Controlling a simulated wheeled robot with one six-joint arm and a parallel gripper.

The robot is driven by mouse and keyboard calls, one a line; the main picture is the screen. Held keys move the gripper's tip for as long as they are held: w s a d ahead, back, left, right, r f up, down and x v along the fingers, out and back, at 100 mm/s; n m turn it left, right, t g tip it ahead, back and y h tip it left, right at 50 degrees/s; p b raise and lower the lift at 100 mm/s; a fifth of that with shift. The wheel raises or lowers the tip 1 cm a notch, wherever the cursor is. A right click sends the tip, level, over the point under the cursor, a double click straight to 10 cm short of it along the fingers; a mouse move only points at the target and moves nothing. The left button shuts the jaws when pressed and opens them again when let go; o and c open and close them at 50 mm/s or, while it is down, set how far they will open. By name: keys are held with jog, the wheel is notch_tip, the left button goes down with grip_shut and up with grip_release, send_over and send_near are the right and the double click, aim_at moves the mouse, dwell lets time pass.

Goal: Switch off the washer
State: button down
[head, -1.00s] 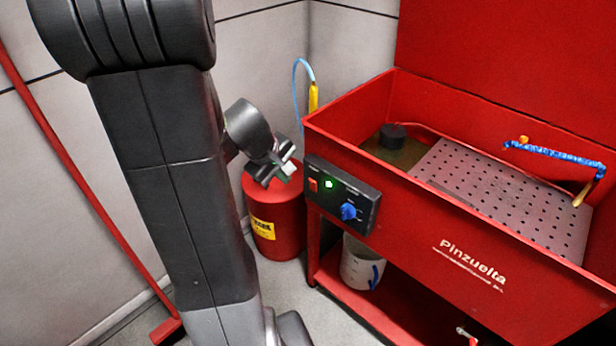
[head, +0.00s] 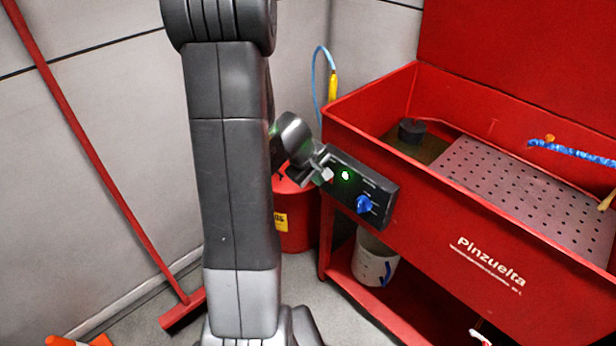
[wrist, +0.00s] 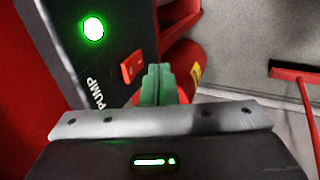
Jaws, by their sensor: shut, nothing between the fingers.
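The red washer (head: 430,215) has a black control panel (head: 383,190) on its front left corner. The panel carries a lit green light (head: 345,175) and a blue knob (head: 364,204). In the wrist view, the green light (wrist: 93,29) glows, the word PUMP is printed on the panel, and a red switch (wrist: 132,67) is beside the fingers. My gripper (head: 324,174) is at the panel's left end and hides the red switch in the head view. In the wrist view, my gripper's green fingers (wrist: 158,84) are shut and empty, just right of the switch. I cannot tell if they touch the panel.
A red drum (head: 296,222) stands behind my gripper, left of the washer. A white bucket (head: 375,258) sits on the lower shelf. A red broom (head: 105,180) leans at the left wall, and an orange cone (head: 80,342) shows at the bottom left.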

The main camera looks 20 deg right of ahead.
jog(key=shift+w+d+r, duration=0.1)
jog(key=shift+w+d, duration=0.1)
jog(key=shift+d, duration=0.25)
jog(key=shift+w+d+r, duration=0.1)
jog(key=shift+w+d, duration=0.05)
jog(key=shift+d, duration=0.3)
jog(key=shift+w+d+r+p, duration=0.1)
jog(key=shift+w+d+p, duration=0.05)
jog(key=shift+d+p, duration=0.2)
jog(key=shift+r, duration=0.1)
jog(key=shift+r+p, duration=0.65)
jog(key=shift+r, duration=0.1)
